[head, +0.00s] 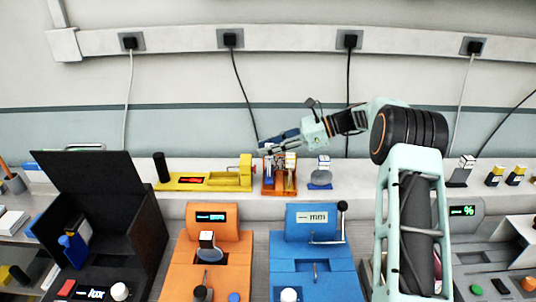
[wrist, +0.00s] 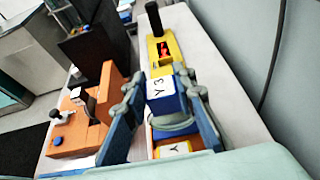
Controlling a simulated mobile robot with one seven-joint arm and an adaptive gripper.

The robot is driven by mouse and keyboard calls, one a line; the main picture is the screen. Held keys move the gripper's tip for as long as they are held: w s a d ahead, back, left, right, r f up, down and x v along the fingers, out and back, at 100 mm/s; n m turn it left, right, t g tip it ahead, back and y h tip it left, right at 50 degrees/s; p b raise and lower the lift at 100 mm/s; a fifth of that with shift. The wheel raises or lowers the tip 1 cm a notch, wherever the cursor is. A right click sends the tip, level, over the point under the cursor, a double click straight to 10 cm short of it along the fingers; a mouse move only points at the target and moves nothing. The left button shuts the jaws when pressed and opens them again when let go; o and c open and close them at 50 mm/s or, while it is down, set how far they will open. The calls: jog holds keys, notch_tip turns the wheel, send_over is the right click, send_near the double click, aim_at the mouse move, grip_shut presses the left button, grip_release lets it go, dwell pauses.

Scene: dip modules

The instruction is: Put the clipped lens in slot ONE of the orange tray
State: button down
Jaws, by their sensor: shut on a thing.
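My gripper (head: 272,147) is over the small orange tray (head: 280,190) on the back ledge. In the wrist view its fingers are shut on a blue block with a white top marked "Y3" (wrist: 161,88), with a round grey lens rim below it. This looks like the clipped lens. Another white-topped block marked "Y" (wrist: 172,150) is close in front of it, in the tray. In the head view, blue and white-topped pieces show in the tray below the fingers. The slot numbers cannot be read, and I cannot tell whether the lens touches the tray.
A yellow device (head: 205,182) stands left of the tray. An orange machine (head: 212,222) holds a similar lens. A blue machine (head: 315,245) with a lever stands in front.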

jog(key=shift+f+p, duration=0.35)
jog(key=shift+f, duration=1.15)
jog(key=shift+f, duration=0.1)
jog(key=c, duration=1.6)
grip_release()
jog(key=shift+f, duration=0.1)
jog(key=shift+r, duration=0.3)
jog(key=b+v, duration=0.2)
jog(key=v, duration=1)
jog(key=shift+f, duration=0.15)
